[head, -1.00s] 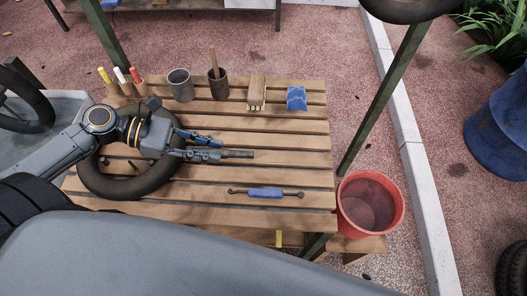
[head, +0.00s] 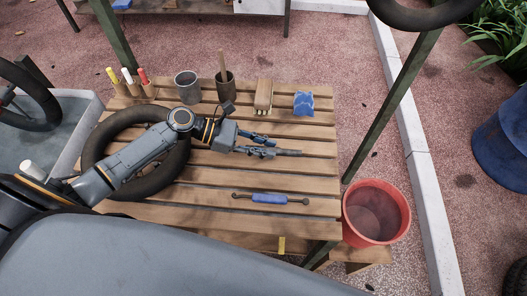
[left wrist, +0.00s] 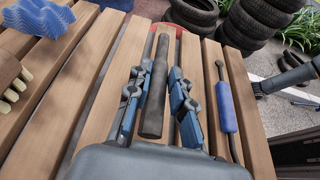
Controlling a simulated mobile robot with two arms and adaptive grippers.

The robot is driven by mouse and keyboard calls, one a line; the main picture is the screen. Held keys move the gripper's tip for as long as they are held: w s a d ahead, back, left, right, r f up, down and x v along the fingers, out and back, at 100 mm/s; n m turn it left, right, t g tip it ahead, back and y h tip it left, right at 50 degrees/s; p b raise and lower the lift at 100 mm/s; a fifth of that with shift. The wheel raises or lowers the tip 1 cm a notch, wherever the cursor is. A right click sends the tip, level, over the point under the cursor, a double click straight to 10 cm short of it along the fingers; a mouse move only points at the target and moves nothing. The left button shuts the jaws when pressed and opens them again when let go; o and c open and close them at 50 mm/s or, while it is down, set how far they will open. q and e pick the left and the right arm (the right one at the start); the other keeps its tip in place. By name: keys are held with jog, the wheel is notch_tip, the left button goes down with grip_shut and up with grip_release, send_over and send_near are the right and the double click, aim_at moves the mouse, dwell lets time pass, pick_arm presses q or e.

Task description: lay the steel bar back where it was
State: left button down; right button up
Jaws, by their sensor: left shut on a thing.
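My left gripper (head: 265,146) is shut on the steel bar (head: 288,153), a dark grey rod. The bar's end sticks out to the right past the fingers, over the middle of the slatted wooden table (head: 225,214). In the left wrist view the bar (left wrist: 153,100) lies lengthwise between the two blue-grey fingers of the left gripper (left wrist: 160,70). I cannot tell whether the bar touches the slats. My right gripper is not in view.
A blue-handled tool (head: 270,198) lies in front of the bar. A black tyre (head: 98,150) lies left, under my arm. A red bucket (head: 376,212) is at the right. The slats right of the bar are bare.

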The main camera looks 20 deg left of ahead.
pick_arm(q)
jog(key=shift+f, duration=1.35)
jog(key=c, duration=1.2)
grip_release()
jog(key=shift+s+f, duration=0.1)
jog(key=shift+f, duration=0.05)
jog(key=b+v, duration=0.1)
jog(key=v, duration=1.1)
jog(key=shift+a, duration=0.1)
